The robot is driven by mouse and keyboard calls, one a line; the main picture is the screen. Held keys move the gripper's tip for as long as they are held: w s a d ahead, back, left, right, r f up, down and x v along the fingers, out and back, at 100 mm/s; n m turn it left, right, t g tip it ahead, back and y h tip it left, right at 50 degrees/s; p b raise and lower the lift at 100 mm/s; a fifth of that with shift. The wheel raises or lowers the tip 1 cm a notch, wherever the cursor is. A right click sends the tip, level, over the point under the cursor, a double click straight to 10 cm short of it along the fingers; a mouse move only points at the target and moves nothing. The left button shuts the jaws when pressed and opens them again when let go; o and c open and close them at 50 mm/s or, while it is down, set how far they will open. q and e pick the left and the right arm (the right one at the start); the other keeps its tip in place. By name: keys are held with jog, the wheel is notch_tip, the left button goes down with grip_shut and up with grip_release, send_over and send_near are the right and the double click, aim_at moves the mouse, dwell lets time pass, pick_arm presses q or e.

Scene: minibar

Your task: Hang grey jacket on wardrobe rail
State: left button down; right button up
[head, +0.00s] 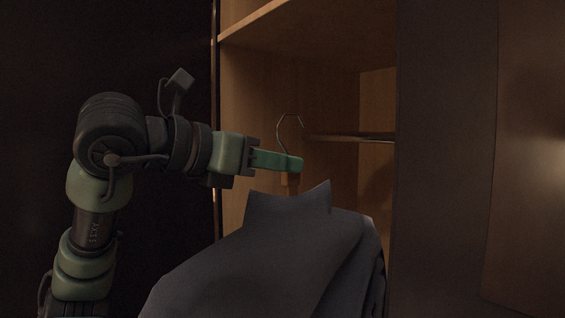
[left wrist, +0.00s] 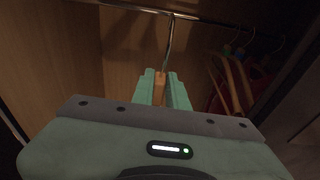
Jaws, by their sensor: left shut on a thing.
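The grey jacket (head: 290,255) hangs upright on a hanger below my left gripper, in front of the wardrobe opening. The hanger's metal hook (head: 289,128) points up. My left gripper (head: 292,163) is shut on the wooden hanger neck, which also shows between the fingers in the left wrist view (left wrist: 160,88). The wardrobe rail (head: 352,138) runs to the right from beside the hook. In the left wrist view the hook overlaps the rail (left wrist: 130,7) near the top; I cannot tell whether they touch. My right gripper is not in view.
A wooden shelf (head: 290,22) lies above the rail. A dark panel (head: 447,160) borders the opening on the right. In the left wrist view, several other hangers (left wrist: 240,85) and a red garment (left wrist: 218,100) hang at the right.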

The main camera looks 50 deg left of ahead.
pick_arm(q)
jog(key=shift+w+d+r+p, duration=0.15)
jog(key=shift+w+p, duration=0.25)
jog(key=shift+w, duration=0.9)
jog(key=shift+r+p+x, duration=0.15)
jog(key=shift+p+x, duration=0.15)
jog(key=shift+x, duration=0.4)
jog(key=shift+r+p+x, duration=0.1)
jog(key=shift+p+x, duration=0.15)
jog(key=shift+x, duration=0.45)
jog(key=r+p+x, duration=0.1)
jog(key=p+x, duration=0.2)
jog(key=x, duration=0.5)
jog(key=r+p+x, duration=0.2)
jog(key=p+x, duration=0.2)
jog(key=x, duration=0.4)
jog(key=shift+w, duration=0.6)
jog(key=shift+w+r, duration=0.1)
jog(key=shift+w, duration=0.1)
jog(key=r+p+x, duration=0.1)
jog(key=p+x, duration=0.2)
jog(key=x, duration=0.4)
jog(key=shift+w, duration=0.25)
jog(key=shift+r, duration=0.1)
dwell(0.6)
